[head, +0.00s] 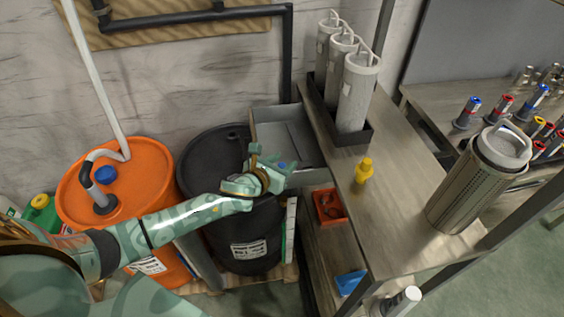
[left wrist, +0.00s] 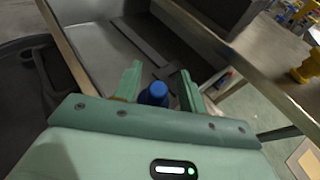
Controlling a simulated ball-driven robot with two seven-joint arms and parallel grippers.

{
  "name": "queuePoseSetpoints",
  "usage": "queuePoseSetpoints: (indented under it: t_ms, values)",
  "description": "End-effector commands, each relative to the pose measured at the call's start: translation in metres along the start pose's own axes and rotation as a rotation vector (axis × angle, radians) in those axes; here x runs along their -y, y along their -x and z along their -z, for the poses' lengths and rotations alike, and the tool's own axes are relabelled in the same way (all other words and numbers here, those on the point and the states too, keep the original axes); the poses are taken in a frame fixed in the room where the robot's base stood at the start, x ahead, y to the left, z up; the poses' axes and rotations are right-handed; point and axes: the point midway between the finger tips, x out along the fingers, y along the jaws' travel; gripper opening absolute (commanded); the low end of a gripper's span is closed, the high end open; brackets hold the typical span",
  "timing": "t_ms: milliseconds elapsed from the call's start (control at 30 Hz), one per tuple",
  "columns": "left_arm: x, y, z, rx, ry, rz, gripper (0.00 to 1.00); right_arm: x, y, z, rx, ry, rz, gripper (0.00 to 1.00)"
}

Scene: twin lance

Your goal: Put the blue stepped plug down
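My left gripper (head: 272,162) is over the grey open tray (head: 288,133) beside the bench. It is shut on the blue stepped plug (left wrist: 154,93), whose rounded blue top shows between the two green fingers in the left wrist view. In the head view only a small blue patch of the plug (head: 283,165) shows at the fingers. The plug's lower part is hidden by the gripper. The plug is above the tray floor, and I cannot tell how far. My right gripper is in neither view.
A black drum (head: 222,150) and an orange drum (head: 130,176) stand to the left. The bench (head: 395,220) at the right carries a yellow plug (head: 363,170), a rack of grey cylinders (head: 357,92) and a perforated metal canister (head: 470,190). A red bin (head: 329,207) sits below.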

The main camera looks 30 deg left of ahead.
Motion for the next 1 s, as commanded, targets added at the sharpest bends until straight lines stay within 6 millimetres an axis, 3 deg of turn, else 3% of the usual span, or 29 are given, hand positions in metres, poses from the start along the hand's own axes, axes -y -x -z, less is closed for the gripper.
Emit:
queuePoseSetpoints:
  t_ms: [233,700,1000]
  values:
    - [-0.001,0.005,-0.016,0.004,0.000,-0.001,0.41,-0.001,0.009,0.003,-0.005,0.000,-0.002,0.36]
    - [0.000,0.108,-0.013,0.000,-0.002,0.000,0.41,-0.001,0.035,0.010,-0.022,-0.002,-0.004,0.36]
    - [-0.001,0.124,-0.012,0.002,-0.002,-0.001,0.41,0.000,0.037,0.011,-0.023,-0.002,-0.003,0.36]
